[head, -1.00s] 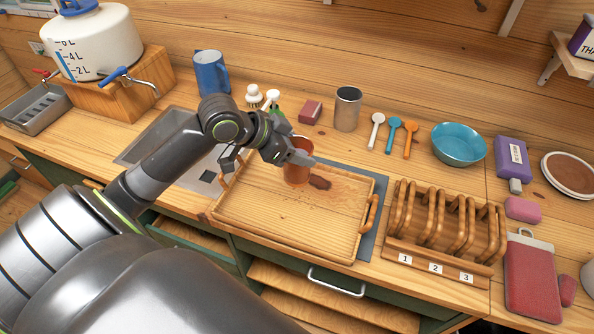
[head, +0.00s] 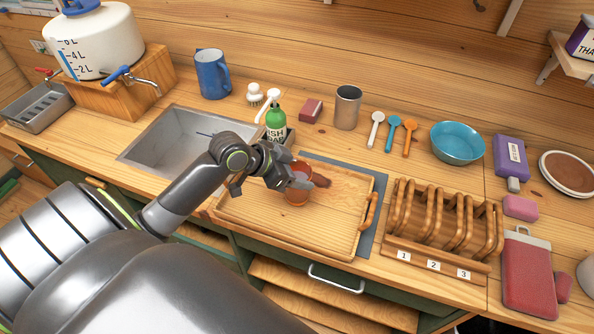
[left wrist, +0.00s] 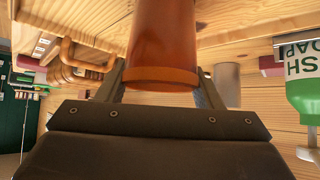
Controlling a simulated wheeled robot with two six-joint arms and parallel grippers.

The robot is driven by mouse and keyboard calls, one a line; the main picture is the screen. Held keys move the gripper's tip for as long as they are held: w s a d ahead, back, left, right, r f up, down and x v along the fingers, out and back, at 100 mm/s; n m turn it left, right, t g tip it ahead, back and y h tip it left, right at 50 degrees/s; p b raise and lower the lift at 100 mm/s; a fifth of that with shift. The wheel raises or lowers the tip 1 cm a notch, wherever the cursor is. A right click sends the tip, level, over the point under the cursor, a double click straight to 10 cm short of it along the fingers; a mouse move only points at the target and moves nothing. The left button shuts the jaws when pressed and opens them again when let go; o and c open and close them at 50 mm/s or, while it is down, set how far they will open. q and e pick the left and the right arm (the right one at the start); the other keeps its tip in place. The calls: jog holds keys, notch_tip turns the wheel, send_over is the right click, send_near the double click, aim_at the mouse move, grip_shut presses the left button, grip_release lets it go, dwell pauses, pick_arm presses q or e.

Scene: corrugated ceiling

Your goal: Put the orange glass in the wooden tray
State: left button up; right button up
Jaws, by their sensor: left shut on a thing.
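The orange glass (left wrist: 163,55) is between the fingers of my left gripper (left wrist: 160,90), which is shut on it. In the head view the glass (head: 297,196) is over the middle of the wooden tray (head: 337,247), partly hidden by my left gripper (head: 300,181). I cannot tell for sure whether its base touches the tray floor. The tray has a handle at its right end; its left part is hidden by my arm. My right gripper is not in view.
A wooden rack (head: 440,230) with numbered slots stands right of the tray. Behind are a green soap bottle (head: 276,122), a metal cup (head: 347,107), several spoons and a teal bowl (head: 458,143). A sink (head: 185,137) lies to the left.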

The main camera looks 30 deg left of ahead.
pick_arm(q)
jog(key=o, duration=1.7)
jog(key=shift+r, duration=0.15)
jog(key=shift+s+a+r, duration=0.1)
jog(key=shift+s, duration=0.1)
jog(key=shift+p+v, duration=0.5)
jog(key=shift+v, duration=5.25)
